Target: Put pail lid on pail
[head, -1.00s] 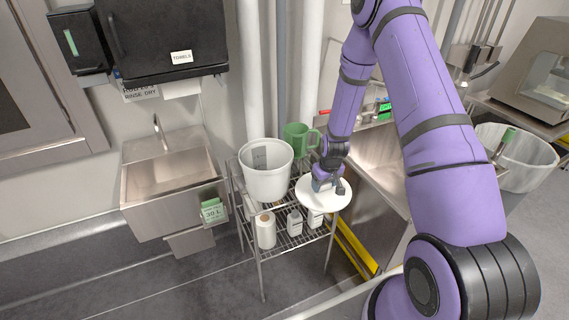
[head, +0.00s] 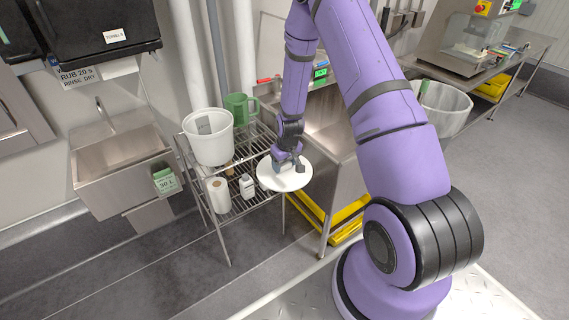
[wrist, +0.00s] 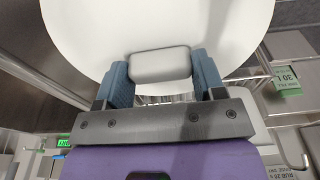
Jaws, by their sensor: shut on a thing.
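The pail (head: 208,140) is white and stands upright and open on the top shelf of a wire rack. The pail lid (head: 274,178) is a white disc, seen to the right of the pail and nearer to the camera, apart from it. My gripper (head: 287,161) is shut on the lid from above. In the wrist view the two blue fingers (wrist: 160,84) close on the grey-white block handle (wrist: 160,65) of the lid (wrist: 215,30). The lid hides part of the rack behind it.
The wire rack (head: 229,213) also holds a green jug (head: 239,108) behind the pail, with a paper roll (head: 218,196) and a small white bottle (head: 247,186) below. A steel sink (head: 120,156) is at left. A steel counter (head: 320,130) is at right.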

